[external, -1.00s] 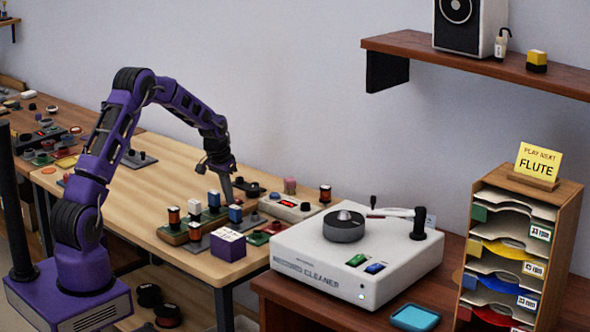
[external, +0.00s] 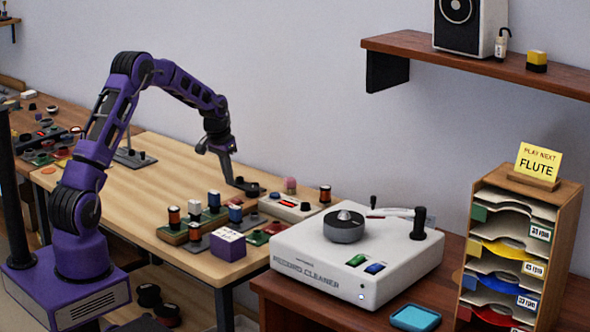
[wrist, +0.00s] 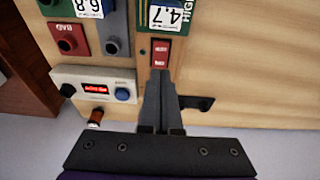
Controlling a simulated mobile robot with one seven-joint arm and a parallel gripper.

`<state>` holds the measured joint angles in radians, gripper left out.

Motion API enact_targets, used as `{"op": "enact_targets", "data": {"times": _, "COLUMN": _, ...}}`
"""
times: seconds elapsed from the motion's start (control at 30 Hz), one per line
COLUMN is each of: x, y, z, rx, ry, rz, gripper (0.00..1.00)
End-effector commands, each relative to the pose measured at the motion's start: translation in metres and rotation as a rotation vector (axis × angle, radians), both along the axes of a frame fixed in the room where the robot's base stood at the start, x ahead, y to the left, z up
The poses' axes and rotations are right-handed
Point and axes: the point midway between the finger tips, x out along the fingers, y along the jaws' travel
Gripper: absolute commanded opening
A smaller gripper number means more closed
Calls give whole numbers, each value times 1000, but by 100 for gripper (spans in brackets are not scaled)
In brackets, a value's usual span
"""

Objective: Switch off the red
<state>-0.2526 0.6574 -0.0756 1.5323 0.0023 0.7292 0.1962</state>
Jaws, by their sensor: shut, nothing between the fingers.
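In the wrist view a red rocker switch (wrist: 160,52) sits in a dark housing on a wooden strip, below a green block with a 4.7 label (wrist: 168,17). My gripper (wrist: 158,76) is shut and empty, its fingertips just below the switch in the picture; I cannot tell if they touch it. A white box with a lit red display (wrist: 95,88) and a blue knob lies to the left. A red block marked BAD (wrist: 67,40) is above that box. In the external view my gripper (external: 232,181) is low over the far part of the wooden table.
A dark block (external: 247,187) is close beside my gripper. Small coloured components, a white box (external: 290,207) and a purple block (external: 228,245) crowd the table's near right end. A white record cleaner (external: 345,265) stands to the right. The table's middle is clear.

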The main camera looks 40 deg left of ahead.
Motion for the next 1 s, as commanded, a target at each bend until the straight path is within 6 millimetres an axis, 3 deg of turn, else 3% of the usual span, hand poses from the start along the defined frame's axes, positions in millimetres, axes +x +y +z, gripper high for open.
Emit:
{"op": "enact_targets", "data": {"times": 0.2, "x": -25, "y": 1, "z": 45, "rx": 1, "ry": -3, "rz": 1, "gripper": 0}}
{"op": "enact_targets", "data": {"times": 0.4, "x": -39, "y": 0, "z": 68, "rx": 1, "ry": -1, "rz": 0, "gripper": 0}}
{"op": "enact_targets", "data": {"times": 0.87, "x": -43, "y": 0, "z": 75, "rx": 0, "ry": -1, "rz": 0, "gripper": 0}}
{"op": "enact_targets", "data": {"times": 1.0, "x": -30, "y": 4, "z": 96, "rx": -17, "ry": -72, "rz": 27, "gripper": 0}}
